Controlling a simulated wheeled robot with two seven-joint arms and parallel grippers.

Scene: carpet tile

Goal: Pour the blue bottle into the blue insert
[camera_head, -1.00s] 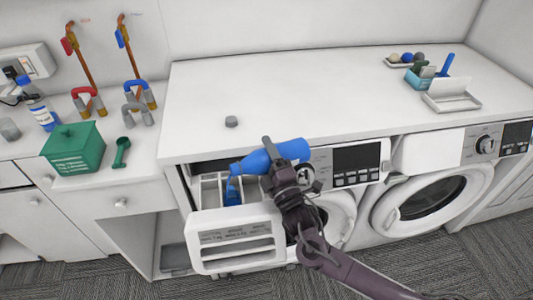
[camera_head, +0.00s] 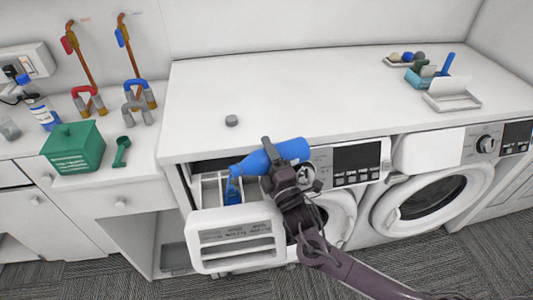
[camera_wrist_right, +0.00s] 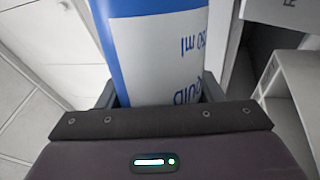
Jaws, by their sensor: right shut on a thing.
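The blue bottle (camera_head: 287,151) lies tilted almost on its side above the open detergent drawer (camera_head: 236,252) of the left washer, its narrow end to the left and slightly lower. My right gripper (camera_head: 273,160) is shut around the bottle's body. In the right wrist view the bottle (camera_wrist_right: 155,55) shows a blue and white label between the fingers. The blue insert (camera_head: 233,190) sits in the drawer below the bottle's narrow end. Thin blue shows between them, but I cannot tell whether it is liquid. My left gripper is out of view.
A grey cap (camera_head: 231,121) lies on the white counter (camera_head: 330,95) above the drawer. A green box (camera_head: 73,148) and a green scoop (camera_head: 121,152) stand on the left worktop. A second washer (camera_head: 430,195) is at the right. Most of the counter is clear.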

